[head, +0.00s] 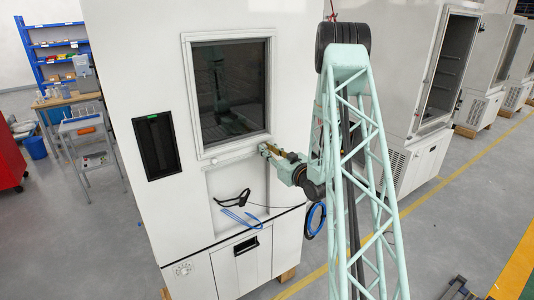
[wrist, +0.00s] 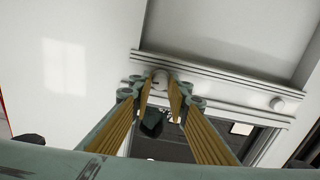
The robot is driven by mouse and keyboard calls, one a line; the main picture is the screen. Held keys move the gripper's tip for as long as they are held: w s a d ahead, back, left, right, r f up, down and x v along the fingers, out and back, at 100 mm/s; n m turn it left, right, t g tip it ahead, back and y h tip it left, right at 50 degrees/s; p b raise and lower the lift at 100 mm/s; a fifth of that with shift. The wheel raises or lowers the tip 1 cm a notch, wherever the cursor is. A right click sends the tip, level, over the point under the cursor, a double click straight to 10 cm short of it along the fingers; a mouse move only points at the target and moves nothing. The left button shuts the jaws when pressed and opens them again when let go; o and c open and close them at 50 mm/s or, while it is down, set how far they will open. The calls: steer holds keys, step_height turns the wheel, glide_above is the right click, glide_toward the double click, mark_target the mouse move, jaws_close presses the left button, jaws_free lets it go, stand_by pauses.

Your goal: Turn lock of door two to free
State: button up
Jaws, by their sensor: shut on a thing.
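The white chamber's door (head: 186,75) has a dark window and stands closed. My gripper (head: 266,150) is at the lower right corner of the window frame. In the wrist view my gripper (wrist: 161,84) has its two fingers on either side of a round white lock knob (wrist: 160,75) and is shut on it. A second round white knob (wrist: 277,103) sits farther along the same frame strip, free of the gripper. It also shows in the head view (head: 214,161). I cannot tell the turn position of the held knob, and no door numbers are readable.
A recess below the window holds a black cable (head: 232,199) and a blue cable (head: 238,218). A dark panel with a green light (head: 156,146) is left of the window. Another chamber (head: 415,80) stands at the right. A small cart (head: 84,135) stands at the left.

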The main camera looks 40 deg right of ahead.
steer(key=shift+a+f+n+b, duration=0.15)
steer(key=shift+n+b, duration=2.45)
steer(key=shift+b, duration=3.7)
steer(key=shift+c, duration=0.2)
steer(key=n+b, duration=0.5)
steer(key=b, duration=0.6)
steer(key=n+b, duration=0.2)
steer(key=shift+b, duration=0.35)
steer(key=shift+n+b, duration=0.7)
steer(key=shift+n, duration=1.7)
steer(key=o, duration=0.9)
